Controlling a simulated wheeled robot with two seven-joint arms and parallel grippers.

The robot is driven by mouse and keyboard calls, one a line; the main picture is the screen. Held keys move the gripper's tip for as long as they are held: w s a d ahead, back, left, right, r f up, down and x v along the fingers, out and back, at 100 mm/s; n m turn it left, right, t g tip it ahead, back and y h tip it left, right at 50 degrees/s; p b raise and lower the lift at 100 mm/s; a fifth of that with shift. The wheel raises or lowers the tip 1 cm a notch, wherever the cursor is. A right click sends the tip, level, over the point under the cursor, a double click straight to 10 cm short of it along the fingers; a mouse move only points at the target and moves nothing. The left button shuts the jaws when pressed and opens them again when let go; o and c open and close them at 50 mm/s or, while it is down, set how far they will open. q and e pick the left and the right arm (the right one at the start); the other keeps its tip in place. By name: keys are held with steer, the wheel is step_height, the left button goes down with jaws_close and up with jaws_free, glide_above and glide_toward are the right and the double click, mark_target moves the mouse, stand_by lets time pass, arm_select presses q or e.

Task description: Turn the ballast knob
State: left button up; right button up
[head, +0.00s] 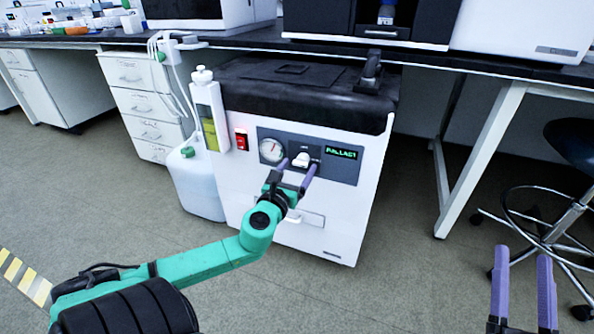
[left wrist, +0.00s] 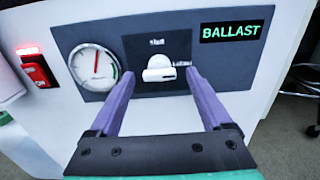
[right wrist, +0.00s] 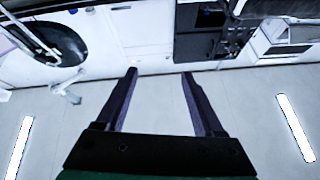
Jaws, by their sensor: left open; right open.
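The ballast knob (head: 302,159) is white and sits on the dark control panel (head: 346,172) of a white pump cabinet. In the left wrist view the knob (left wrist: 158,68) has its handle lying roughly horizontal, and a green display (left wrist: 232,31) reads BALLAST. My left gripper (head: 298,166) is open at the panel. In the left wrist view its purple fingers (left wrist: 160,78) lie to either side of the knob, with gaps between them and it. My right gripper (head: 523,255) is open and empty at the lower right, away from the cabinet.
A round gauge (head: 271,150) and a lit red switch (head: 242,139) are left of the knob. A white jug (head: 197,180) stands on the floor beside the cabinet (head: 335,233). A bench leg (head: 481,160) and a stool (head: 560,215) are to the right.

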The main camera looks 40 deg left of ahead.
arm_select(q)
steer(key=shift+w, duration=0.15)
jaws_close()
arm_select(e)
steer(key=shift+r, duration=0.4)
